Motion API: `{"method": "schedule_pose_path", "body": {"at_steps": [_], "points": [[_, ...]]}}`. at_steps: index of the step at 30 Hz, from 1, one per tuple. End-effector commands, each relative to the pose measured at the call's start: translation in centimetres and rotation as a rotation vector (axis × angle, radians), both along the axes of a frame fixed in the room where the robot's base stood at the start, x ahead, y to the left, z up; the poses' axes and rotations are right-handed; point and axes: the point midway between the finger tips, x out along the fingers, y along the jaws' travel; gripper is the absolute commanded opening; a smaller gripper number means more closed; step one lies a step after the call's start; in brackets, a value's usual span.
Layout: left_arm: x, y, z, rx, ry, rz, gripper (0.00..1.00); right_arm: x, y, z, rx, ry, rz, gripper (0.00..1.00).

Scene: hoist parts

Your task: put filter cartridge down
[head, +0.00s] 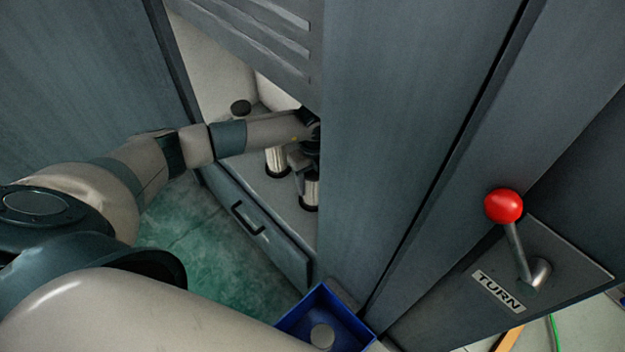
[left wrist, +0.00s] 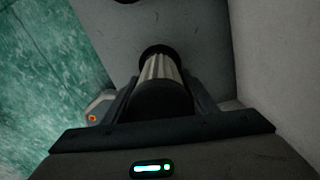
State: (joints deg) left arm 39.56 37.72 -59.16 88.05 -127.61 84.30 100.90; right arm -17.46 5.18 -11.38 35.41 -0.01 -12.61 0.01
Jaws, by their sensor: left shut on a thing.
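A filter cartridge (head: 312,190) with a pale pleated body and black ends is upright below my left gripper (head: 303,165), inside the cabinet. In the left wrist view the cartridge (left wrist: 160,70) lies between the two fingers of the left gripper (left wrist: 160,100), which are shut on its near black end. Its far black end is close to the grey shelf (left wrist: 105,35); I cannot tell whether it touches. A second, similar cartridge (head: 277,160) stands on the shelf just left of the gripper. A cabinet panel partly hides the gripper and the held cartridge. My right gripper is not in view.
A large grey panel (head: 400,130) stands close to the right of the gripper. A drawer front with a handle (head: 248,217) is below the shelf. A blue bin (head: 290,326) and red-knobbed lever (head: 503,205) are nearer.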

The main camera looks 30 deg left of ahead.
Motion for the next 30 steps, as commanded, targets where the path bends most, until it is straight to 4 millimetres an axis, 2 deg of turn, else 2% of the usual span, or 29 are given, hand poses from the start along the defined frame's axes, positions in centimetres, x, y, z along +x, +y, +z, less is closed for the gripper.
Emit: {"method": "schedule_pose_path", "body": {"at_steps": [1,2,3,4,17,23,30], "points": [[0.0,0.0,-0.2,0.000,0.000,0.000,0.22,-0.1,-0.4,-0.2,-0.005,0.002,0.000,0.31],[0.0,0.0,-0.2,0.000,0.000,0.000,0.59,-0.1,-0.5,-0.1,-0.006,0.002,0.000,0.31],[0.0,0.0,-0.1,0.000,0.000,0.000,0.69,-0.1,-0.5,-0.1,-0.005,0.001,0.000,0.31],[0.0,0.0,-0.1,0.000,0.000,0.000,0.71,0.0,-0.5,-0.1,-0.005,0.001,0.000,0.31],[0.0,0.0,0.4,-0.001,-0.001,0.000,0.71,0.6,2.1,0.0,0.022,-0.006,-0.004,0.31],[0.1,0.0,2.4,-0.001,-0.002,-0.002,0.71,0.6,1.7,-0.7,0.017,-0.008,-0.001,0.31],[0.1,0.0,5.8,0.000,-0.002,-0.001,0.71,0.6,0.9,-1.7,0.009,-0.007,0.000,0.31]]}}
